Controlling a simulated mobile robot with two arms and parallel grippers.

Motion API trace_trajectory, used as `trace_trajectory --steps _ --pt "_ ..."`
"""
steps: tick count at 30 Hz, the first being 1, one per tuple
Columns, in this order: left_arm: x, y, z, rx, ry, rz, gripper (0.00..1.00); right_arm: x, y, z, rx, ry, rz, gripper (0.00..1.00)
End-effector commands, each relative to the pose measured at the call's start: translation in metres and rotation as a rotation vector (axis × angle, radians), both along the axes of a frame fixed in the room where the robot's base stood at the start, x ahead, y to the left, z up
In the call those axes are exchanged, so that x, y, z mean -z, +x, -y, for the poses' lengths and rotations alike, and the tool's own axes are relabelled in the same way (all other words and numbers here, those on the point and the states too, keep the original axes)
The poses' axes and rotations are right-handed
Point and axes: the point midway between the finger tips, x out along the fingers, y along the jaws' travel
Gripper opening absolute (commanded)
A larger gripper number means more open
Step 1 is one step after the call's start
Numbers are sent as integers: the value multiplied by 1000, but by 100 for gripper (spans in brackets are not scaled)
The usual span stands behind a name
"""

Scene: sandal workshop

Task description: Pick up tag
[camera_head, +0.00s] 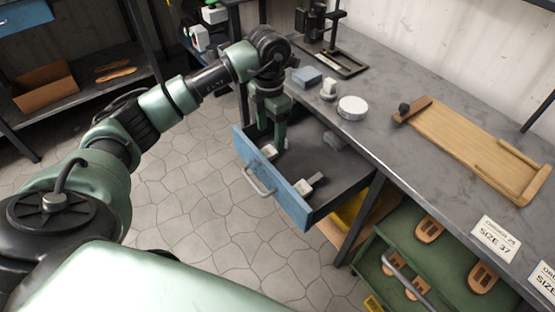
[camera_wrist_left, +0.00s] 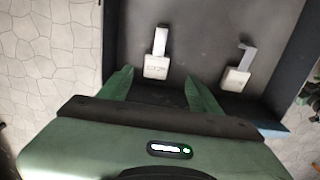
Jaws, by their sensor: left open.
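Two white tags with short straps lie inside the open blue-fronted drawer (camera_head: 305,205). One tag (camera_head: 269,152) lies by my left gripper, partly hidden by it; the other tag (camera_head: 303,187) lies nearer the drawer's right front. In the left wrist view the first tag (camera_wrist_left: 155,68) shows between the lines of the two fingers, strap pointing away, and the second tag (camera_wrist_left: 236,78) lies to the right. My left gripper (camera_head: 270,138) points down into the drawer. Its fingers (camera_wrist_left: 156,78) are apart with nothing held. My right gripper is not in view.
A grey item (camera_head: 335,140) lies deeper in the drawer.

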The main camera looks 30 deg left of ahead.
Motion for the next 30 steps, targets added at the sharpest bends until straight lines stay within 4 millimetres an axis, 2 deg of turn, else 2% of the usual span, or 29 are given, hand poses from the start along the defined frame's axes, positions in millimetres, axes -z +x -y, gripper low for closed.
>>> trace_trajectory --steps 3,8,16,24,26,30 --pt "15 -1 0 -1 0 -2 64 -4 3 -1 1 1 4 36" --pt "28 0 -1 0 -1 -2 64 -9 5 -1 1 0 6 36" --pt "67 -1 -3 0 1 -4 64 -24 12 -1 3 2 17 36" --pt "73 0 -3 0 0 1 64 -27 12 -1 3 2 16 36" --pt "73 0 -3 1 0 0 50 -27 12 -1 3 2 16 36" --pt "73 0 -3 0 0 0 11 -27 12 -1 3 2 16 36"
